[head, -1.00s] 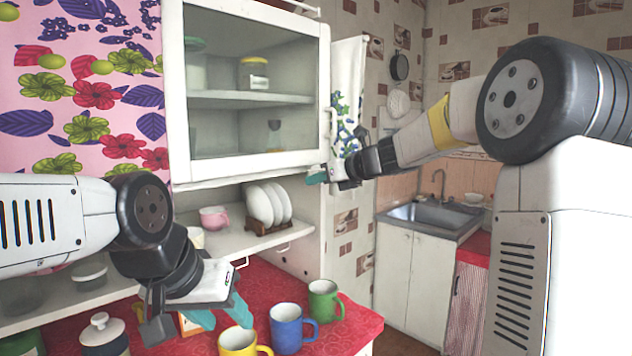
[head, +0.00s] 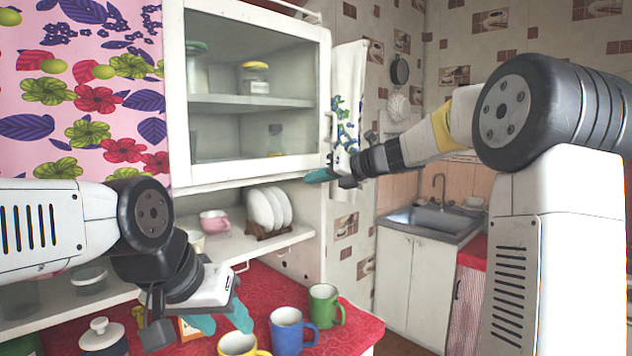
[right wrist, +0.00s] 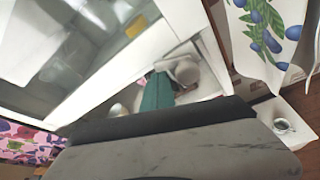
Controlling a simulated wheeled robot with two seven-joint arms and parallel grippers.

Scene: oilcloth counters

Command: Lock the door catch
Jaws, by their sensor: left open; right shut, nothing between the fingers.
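The glass cabinet door (head: 257,181) has a white frame and appears closed. A white upright handle (head: 332,125) is on its right edge. I cannot pick out the catch clearly; a small pale fitting near the door's lower right corner may be it. My right gripper (head: 318,176) is shut and empty, just under that corner. Its teal fingertips (right wrist: 157,92) show in the right wrist view, beside a rounded white thing (right wrist: 184,72) that I cannot identify. Contact cannot be told. My left gripper (head: 222,322) is open and empty, low over the red counter, away from the door.
Blue (head: 287,331), green (head: 324,306) and yellow (head: 240,345) mugs stand on the red counter (head: 262,285) by my left gripper. White plates (head: 262,208) stand in a rack on the open shelf. A patterned towel (head: 346,100) hangs just right of the door.

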